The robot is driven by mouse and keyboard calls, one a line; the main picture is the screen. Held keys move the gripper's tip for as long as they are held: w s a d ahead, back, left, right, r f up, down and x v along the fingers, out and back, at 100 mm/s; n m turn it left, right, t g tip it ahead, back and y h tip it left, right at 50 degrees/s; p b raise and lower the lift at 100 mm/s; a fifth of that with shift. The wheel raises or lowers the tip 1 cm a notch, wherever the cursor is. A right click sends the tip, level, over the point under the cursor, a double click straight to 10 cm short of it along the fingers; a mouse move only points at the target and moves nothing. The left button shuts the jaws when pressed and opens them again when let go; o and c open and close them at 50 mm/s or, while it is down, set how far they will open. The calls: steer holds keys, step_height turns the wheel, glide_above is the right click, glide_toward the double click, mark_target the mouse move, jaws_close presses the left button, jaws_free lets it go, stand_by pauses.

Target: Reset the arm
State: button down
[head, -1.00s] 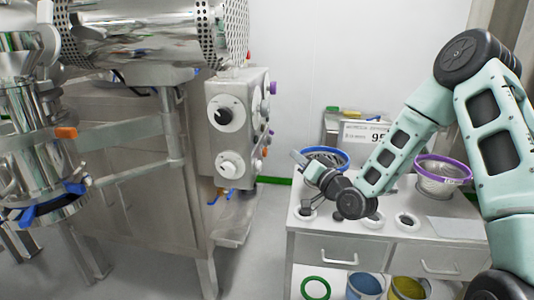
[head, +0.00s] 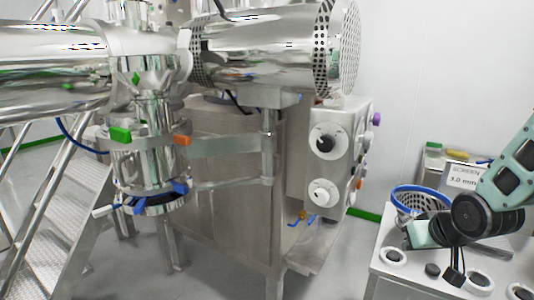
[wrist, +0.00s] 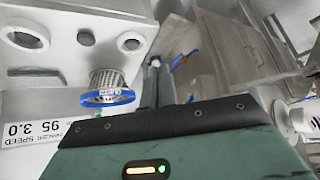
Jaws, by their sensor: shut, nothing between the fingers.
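My gripper (wrist: 156,68) shows in the wrist view as a narrow pair of fingers together, shut and empty, beyond the dark edge of my teal wrist housing. In the head view my arm comes in from the right edge, its dark wrist joint just in front of the sieve basket and above the white counter (head: 382,266). The gripper's exact outline is hard to make out there. The blue-rimmed sieve basket (head: 408,196) is partly hidden by my arm; it also shows in the wrist view (wrist: 107,97), to the left of the fingers.
The counter top has several round holes with pale rims (head: 393,257). A sign (head: 464,176) stands behind the basket. A steel machine with a control panel (head: 336,150) fills the middle. Metal steps (head: 75,205) stand at the left. Floor shows between machine and counter.

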steer(key=s+r+g+h, duration=0.1)
steer(key=s+r+g, duration=0.25)
steer(key=s, duration=0.75)
steer(key=s+a+r+n+g, duration=0.1)
steer(key=s+a+n+g, duration=0.3)
steer(key=s+a, duration=1)
steer(key=a+n, duration=0.3)
steer(key=a, duration=0.1)
steer(key=shift+s+a+r+y, duration=0.15)
steer(key=shift+s+r+y, duration=0.15)
steer(key=shift+s+r, duration=0.1)
steer(key=shift+w, duration=0.15)
stand_by(0.3)
